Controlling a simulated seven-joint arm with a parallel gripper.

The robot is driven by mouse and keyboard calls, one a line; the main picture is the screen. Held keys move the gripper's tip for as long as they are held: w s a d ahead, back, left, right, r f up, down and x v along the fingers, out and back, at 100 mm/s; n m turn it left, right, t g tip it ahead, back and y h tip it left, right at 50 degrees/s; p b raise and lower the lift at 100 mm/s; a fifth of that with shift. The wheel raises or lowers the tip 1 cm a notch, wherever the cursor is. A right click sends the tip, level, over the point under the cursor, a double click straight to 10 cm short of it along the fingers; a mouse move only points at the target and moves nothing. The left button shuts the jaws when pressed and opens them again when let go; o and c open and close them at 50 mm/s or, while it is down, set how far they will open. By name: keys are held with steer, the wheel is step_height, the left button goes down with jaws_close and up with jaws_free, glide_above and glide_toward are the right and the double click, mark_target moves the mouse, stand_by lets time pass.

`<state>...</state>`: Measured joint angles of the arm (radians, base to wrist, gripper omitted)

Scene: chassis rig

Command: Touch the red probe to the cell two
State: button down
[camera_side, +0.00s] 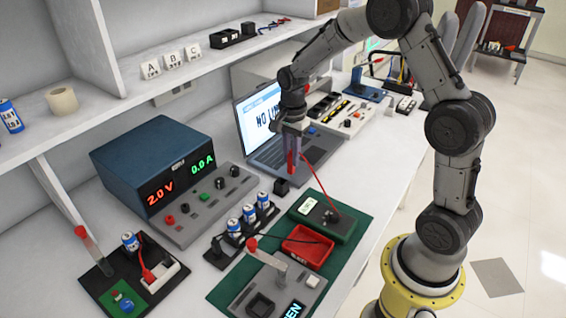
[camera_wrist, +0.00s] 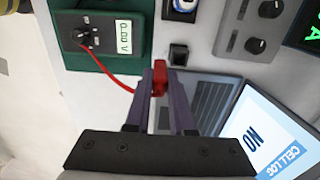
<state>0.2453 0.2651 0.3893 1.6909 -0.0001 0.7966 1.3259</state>
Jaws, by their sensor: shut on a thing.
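My gripper (camera_side: 292,170) is shut on the red probe (camera_side: 290,163) and holds it upright above the bench, near the laptop's front left. The probe also shows between the fingers (camera_wrist: 160,95) in the wrist view (camera_wrist: 160,78). A red lead runs from it to the meter (camera_side: 325,216), which sits on a green mat. Several blue-and-white cells stand in a row in a black holder; the middle one (camera_side: 249,213) is flanked by one nearer (camera_side: 234,228) and one farther (camera_side: 263,200). Their numbers are too small to read. The probe is apart from them, to their upper right.
A small black block (camera_side: 281,187) stands below the gripper. A power supply (camera_side: 155,165) shows 2.0 V and 0.0 A. The laptop (camera_side: 270,130) is open behind. A red tray (camera_side: 307,247) and a lever fixture (camera_side: 275,280) lie nearer. Another cell (camera_side: 130,241) stands in a left fixture.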

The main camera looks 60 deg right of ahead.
steer(key=s+a+r, duration=0.2)
steer(key=s+r, duration=0.3)
steer(key=s, duration=0.4)
steer(key=w+a+r+n, duration=0.2)
steer(key=w+a+n, duration=0.35)
steer(key=w, duration=0.25)
steer(key=w+a+f+n, duration=0.1)
steer(key=w+a, duration=0.1)
steer(key=a, duration=0.4)
steer(key=w+a+f+n, duration=0.2)
steer(key=a, duration=0.5)
steer(key=shift+a, duration=0.25)
steer(key=shift+f+n, duration=0.1)
steer(key=shift+n, duration=0.15)
steer(key=shift+f, duration=2.1)
steer(key=shift+f, duration=0.4)
